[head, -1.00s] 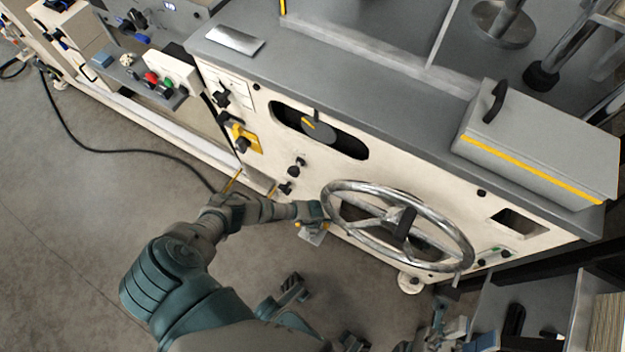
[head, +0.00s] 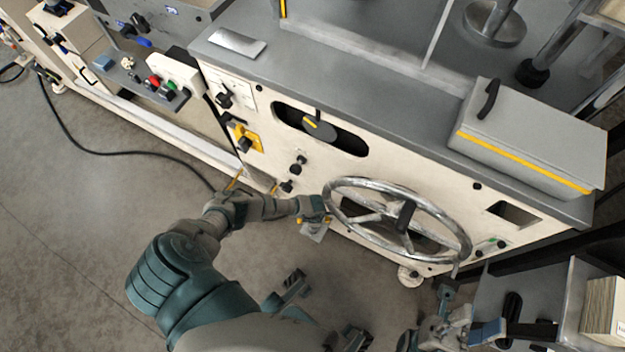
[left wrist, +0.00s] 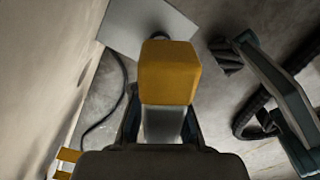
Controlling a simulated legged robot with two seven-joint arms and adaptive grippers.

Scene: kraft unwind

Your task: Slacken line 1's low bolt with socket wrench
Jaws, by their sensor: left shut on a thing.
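My left gripper (head: 313,219) is low in front of the cream machine panel, left of the handwheel. It is shut on a yellow-ended metal tool (left wrist: 167,72), which looks like the socket wrench. In the left wrist view the yellow block stands beyond the fingers with a grey shank between them. Two dark bolt-like fittings sit on the panel, an upper one (head: 298,164) and a lower one (head: 288,186), up and left of this gripper. I cannot tell which is line 1's low bolt. The tool appears apart from both. My right gripper (head: 462,332) is at the bottom right; its jaw opening is unclear.
The large chrome handwheel (head: 398,220) juts out just right of my left gripper. A yellow plate with a black knob (head: 243,140) and yellow bars (head: 232,181) are to the left. A grey shelf (head: 560,300) stands at the lower right. The floor at left is clear except for a black cable (head: 110,151).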

